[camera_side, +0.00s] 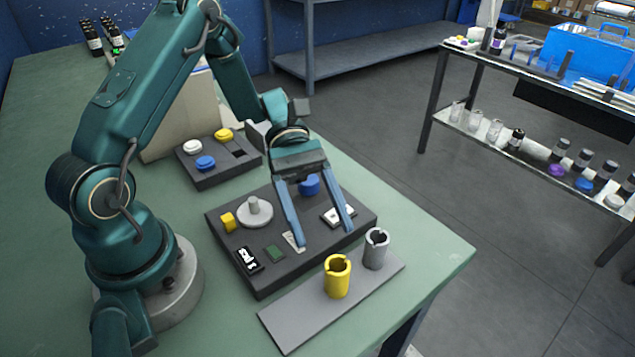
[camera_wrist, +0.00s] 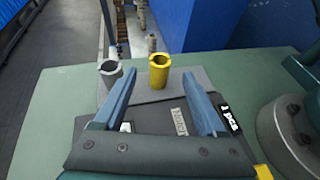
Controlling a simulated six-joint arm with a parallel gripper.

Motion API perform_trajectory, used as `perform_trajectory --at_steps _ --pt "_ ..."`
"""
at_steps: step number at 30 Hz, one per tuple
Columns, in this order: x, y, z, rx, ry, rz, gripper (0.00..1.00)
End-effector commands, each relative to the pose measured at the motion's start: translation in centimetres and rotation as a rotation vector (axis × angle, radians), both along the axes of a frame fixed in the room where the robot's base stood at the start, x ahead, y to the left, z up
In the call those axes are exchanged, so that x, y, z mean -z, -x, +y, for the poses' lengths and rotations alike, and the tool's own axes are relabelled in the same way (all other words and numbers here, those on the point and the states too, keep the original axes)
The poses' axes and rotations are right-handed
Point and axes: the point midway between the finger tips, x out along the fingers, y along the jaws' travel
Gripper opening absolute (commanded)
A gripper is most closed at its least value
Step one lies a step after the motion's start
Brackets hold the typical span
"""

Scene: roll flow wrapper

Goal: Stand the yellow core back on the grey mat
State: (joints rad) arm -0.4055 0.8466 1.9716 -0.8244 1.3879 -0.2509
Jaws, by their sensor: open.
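The yellow core (camera_side: 337,277) stands upright on the grey mat (camera_side: 300,318), near the mat's middle. A grey core (camera_side: 376,249) stands upright beside it, toward the mat's right end. In the wrist view the yellow core (camera_wrist: 159,72) shows ahead of the fingers, with the grey core (camera_wrist: 110,74) to its left and part of the grey mat (camera_wrist: 190,76) around them. My gripper (camera_side: 327,238) is open and empty above the dark panel, apart from both cores. Its two blue fingers (camera_wrist: 160,104) are spread wide in the wrist view.
The dark panel (camera_side: 225,253) beside the mat carries a grey disc with a peg (camera_side: 254,212), a yellow block (camera_side: 228,222), a blue part (camera_side: 309,185) and labels. A smaller dark box (camera_side: 213,177) with coloured buttons stands behind. The green table's right corner (camera_side: 445,252) is clear.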

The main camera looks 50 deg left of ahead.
Motion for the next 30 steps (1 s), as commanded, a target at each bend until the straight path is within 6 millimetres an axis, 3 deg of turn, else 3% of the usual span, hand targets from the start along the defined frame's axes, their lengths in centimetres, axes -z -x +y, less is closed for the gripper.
perform_trajectory --at_steps 5,11,19,30 --pt "-0.8 -0.5 1.8 -0.002 0.0 -0.001 0.73" --pt "-1.8 0.0 2.0 0.06 -0.062 -0.067 0.73" --pt "-4.4 3.2 1.9 0.34 -0.345 -0.404 0.73" --pt "-7.3 6.5 3.8 0.719 -0.746 -0.945 0.73"
